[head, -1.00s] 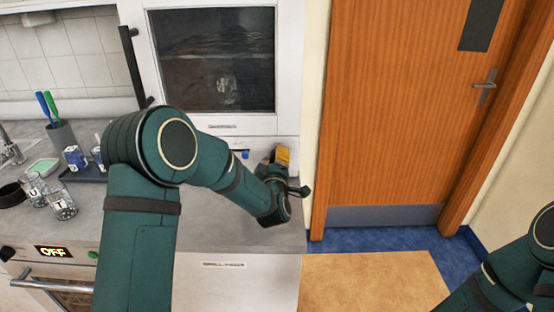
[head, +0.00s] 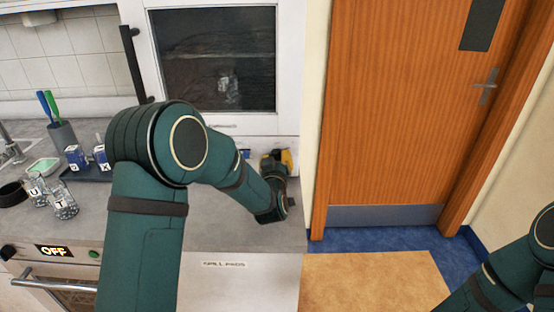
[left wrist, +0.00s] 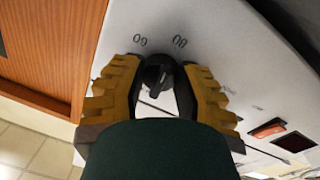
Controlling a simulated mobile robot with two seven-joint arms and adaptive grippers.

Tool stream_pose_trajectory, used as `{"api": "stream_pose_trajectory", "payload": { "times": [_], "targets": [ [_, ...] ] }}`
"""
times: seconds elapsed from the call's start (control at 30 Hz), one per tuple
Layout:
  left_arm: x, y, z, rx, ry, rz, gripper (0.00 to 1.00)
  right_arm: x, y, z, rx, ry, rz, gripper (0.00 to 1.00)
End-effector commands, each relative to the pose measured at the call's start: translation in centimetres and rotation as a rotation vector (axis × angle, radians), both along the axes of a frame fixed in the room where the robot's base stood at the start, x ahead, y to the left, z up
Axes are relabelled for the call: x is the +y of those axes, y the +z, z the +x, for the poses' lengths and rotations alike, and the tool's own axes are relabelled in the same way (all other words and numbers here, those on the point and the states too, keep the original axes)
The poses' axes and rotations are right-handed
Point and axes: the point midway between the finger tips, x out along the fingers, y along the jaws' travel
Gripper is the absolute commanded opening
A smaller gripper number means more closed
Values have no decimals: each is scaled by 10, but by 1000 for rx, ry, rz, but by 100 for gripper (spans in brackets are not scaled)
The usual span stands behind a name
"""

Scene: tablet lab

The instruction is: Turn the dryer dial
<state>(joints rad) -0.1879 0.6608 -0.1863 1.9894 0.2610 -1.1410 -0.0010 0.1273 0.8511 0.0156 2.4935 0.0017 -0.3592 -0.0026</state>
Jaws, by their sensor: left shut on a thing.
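The dryer (head: 287,65) is the white cabinet with a dark glass window at the back of the counter in the head view. Its white panel (left wrist: 225,45) fills much of the left wrist view, with printed numbers around the black dial (left wrist: 158,78). My left gripper (left wrist: 160,70) has its yellow fingers on both sides of the dial and is shut on it. In the head view my left gripper (head: 277,161) is at the panel's right end, under the window, and the dial is hidden. My right gripper is out of view; only part of the right arm shows.
A red switch (left wrist: 268,128) and a dark display (left wrist: 294,142) sit on the panel. Labelled glass beakers (head: 62,203), a pen cup (head: 62,136) and a dark tray (head: 92,173) stand left on the counter. A lower appliance display (head: 53,251) reads OFF. A wooden door (head: 400,110) is at right.

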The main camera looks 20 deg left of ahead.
Motion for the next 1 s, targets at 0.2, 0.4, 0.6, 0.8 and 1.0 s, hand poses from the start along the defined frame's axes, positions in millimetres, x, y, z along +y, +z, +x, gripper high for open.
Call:
{"api": "stream_pose_trajectory", "payload": {
  "times": [0.2,0.4,0.6,0.8,1.0],
  "targets": [
    [0,1,0,6,0,23,0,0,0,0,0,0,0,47],
    [0,0,0,6,1,24,0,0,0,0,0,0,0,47],
    [1,0,0,6,1,24,56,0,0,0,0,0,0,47],
    [0,0,0,6,1,23,67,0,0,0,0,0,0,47],
    [0,0,-2,7,1,23,67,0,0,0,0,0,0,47]
  ]
}}
